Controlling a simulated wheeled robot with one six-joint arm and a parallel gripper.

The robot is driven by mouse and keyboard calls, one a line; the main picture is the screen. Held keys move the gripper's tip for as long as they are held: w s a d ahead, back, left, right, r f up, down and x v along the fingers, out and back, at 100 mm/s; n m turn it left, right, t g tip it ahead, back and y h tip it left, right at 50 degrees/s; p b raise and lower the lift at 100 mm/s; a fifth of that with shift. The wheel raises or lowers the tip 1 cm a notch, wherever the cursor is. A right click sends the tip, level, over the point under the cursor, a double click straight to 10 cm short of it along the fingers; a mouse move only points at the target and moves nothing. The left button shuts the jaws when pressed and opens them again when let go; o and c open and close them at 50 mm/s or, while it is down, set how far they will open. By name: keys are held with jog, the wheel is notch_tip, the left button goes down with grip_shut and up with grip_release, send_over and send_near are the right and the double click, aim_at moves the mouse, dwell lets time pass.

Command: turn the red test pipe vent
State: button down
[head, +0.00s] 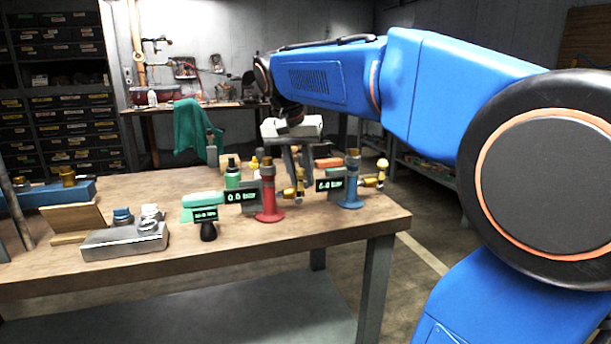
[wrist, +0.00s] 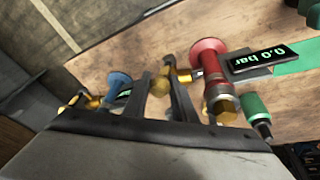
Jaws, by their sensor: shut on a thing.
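The red test pipe (head: 268,199) stands upright on the bench with a brass top. A display (head: 242,196) beside it reads 0.0 bar, also legible in the wrist view (wrist: 264,57). Its brass vent (wrist: 182,75) sticks out sideways from the red pipe (wrist: 211,70). My gripper (head: 299,184) reaches down right of the red pipe. In the wrist view its fingers (wrist: 162,86) are shut on the vent's brass knob. The fingers partly hide the knob in both views, so its turn angle is hard to tell.
A blue test pipe (head: 351,190) with its own brass vent (head: 376,181) and display (head: 329,185) stands close on the right. The front right bench corner is clear.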

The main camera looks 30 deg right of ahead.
jog(key=shift+a+h, duration=0.3)
jog(key=shift+h, duration=0.1)
jog(key=shift+f, duration=0.1)
dwell(0.3)
jog(key=c, duration=1.5)
grip_release()
jog(key=shift+o, duration=0.2)
jog(key=v, duration=1.7)
jog(key=shift+w+a, duration=0.25)
jog(key=shift+a, duration=0.1)
